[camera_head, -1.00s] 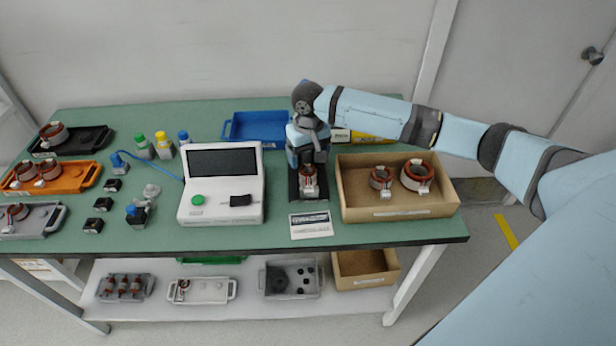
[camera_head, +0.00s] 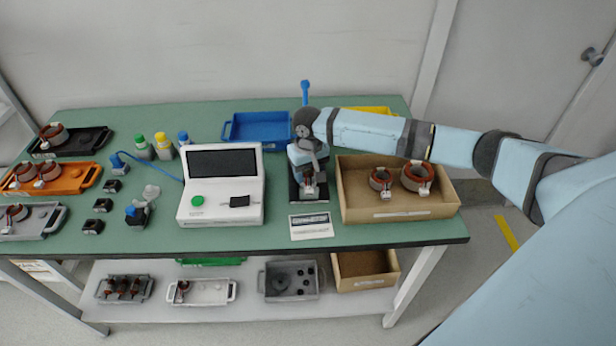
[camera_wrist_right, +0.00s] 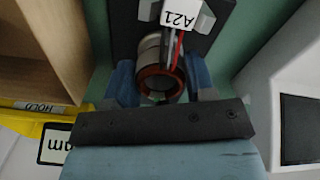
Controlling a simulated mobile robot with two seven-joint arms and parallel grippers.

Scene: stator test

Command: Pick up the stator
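The stator, a copper-red ring with a white tag marked A21, shows in the right wrist view (camera_wrist_right: 160,82) and, partly hidden, in the head view (camera_head: 308,178). It sits at a black fixture (camera_head: 295,192) on the green table. My right gripper (camera_wrist_right: 160,88) is low over it, with one blue finger on each side of the ring. The fingers are apart, with the stator between them; firm contact does not show. In the head view my right gripper (camera_head: 308,165) covers the stator's upper part. My left gripper is not in view.
A cardboard box (camera_head: 348,205) with two more stators stands right of the fixture. A white tester (camera_head: 222,210) stands to its left. A blue tray (camera_head: 228,132) and an upright blue object (camera_head: 305,92) are behind. A printed card (camera_head: 311,226) lies in front.

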